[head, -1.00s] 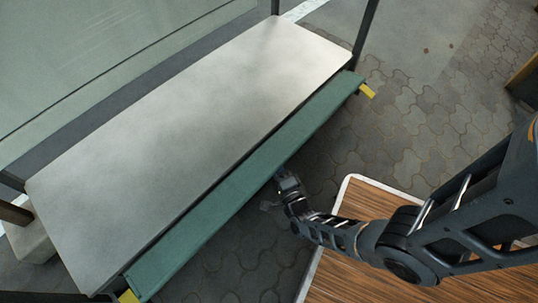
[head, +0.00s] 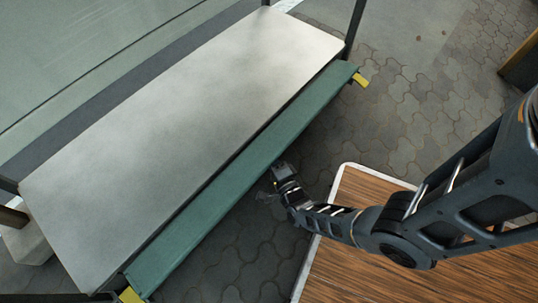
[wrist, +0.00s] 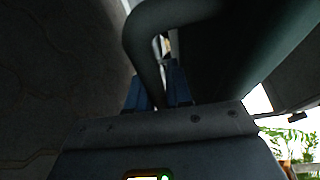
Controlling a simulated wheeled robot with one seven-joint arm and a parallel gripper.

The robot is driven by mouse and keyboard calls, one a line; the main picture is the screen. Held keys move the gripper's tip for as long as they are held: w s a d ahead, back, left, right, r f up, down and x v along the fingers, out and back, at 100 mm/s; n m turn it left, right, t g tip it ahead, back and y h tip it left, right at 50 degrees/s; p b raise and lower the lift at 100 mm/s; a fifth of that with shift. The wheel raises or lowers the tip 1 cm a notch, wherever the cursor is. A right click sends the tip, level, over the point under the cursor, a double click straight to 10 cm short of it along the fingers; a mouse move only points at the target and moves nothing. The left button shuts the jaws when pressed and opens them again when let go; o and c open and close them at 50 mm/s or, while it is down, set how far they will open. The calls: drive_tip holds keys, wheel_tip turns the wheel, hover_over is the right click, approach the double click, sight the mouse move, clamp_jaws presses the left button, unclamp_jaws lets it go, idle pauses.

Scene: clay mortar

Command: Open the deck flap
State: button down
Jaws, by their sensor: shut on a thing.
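A long green flap (head: 245,160) runs along the front edge of the pale grey deck (head: 180,120), with a yellow piece at each end. My gripper (head: 281,170) is at the flap's outer edge, near its middle. In the wrist view a dark curved bar handle (wrist: 146,62) passes between the blue fingers of my gripper (wrist: 158,90), which are shut on it. The flap's dark green face (wrist: 235,60) fills the right of that view. The handle is hidden in the head view.
A wood-topped surface with a pale rim (head: 350,240) lies beneath my arm at the lower right. Grey paving (head: 410,110) is open beyond the flap's right end. A glass panel (head: 80,50) stands behind the deck. A plant (wrist: 290,145) shows in the wrist view.

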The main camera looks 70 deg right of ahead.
drive_tip(key=r+g+p, duration=0.1)
drive_tip(key=p, duration=0.2)
drive_tip(key=shift+s+r+y, duration=0.2)
drive_tip(key=shift+y, duration=0.2)
drive_tip(key=p, duration=0.1)
drive_tip(key=n+g+y+p, duration=0.1)
drive_tip(key=p, duration=0.1)
drive_tip(key=shift+s+a+r+p, duration=0.1)
drive_tip(key=shift+s+r+p, duration=0.05)
drive_tip(key=shift+r+p, duration=0.15)
drive_tip(key=shift+f, duration=0.15)
drive_tip(key=c, duration=1.1)
unclamp_jaws()
drive_tip(key=shift+p+v, duration=1.05)
drive_tip(key=shift+v, duration=2.95)
